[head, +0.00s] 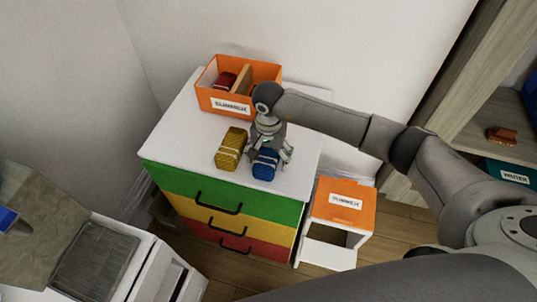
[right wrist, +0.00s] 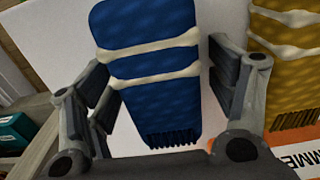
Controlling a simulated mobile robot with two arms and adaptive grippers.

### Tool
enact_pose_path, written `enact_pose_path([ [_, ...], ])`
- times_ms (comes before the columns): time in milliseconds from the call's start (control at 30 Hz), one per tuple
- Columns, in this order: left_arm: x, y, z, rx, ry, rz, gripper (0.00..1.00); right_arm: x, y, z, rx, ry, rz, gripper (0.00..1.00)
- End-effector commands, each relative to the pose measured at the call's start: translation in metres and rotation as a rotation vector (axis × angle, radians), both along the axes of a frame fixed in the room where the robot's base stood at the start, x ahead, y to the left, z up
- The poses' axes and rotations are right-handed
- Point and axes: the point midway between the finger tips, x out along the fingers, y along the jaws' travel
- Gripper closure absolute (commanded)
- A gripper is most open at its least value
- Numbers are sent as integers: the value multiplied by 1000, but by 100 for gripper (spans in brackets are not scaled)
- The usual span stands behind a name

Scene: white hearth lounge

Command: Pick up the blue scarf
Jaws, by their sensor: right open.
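The blue scarf (head: 265,165) is folded, with cream stripes, and lies on the white top of the drawer cabinet (head: 185,140). My right gripper (head: 272,150) is above it with its fingers open around its sides. In the right wrist view the blue scarf (right wrist: 150,75) lies between the two open fingers of the right gripper (right wrist: 155,95), with a gap on each side. Its dark fringe points toward the gripper's base. My left gripper is not in either view.
A yellow scarf (head: 230,147) lies close to the left of the blue one. An orange divided box (head: 215,98) holding a red item (head: 225,81) stands behind. An orange-topped stool (head: 345,197) stands right of the cabinet. A shelf (head: 490,125) is at the far right.

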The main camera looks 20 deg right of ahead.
Motion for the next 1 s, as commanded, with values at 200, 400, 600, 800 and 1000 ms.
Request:
enact_pose_path([
  [200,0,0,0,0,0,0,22,0,0,0,1,-1,0,30],
  [400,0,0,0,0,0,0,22,0,0,0,0,0,0,56],
  [600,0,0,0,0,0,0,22,0,0,0,1,-1,0,72],
  [800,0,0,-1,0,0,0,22,0,0,1,1,-1,0,72],
  [1000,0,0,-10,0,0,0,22,1,0,11,1,-4,0,72],
])
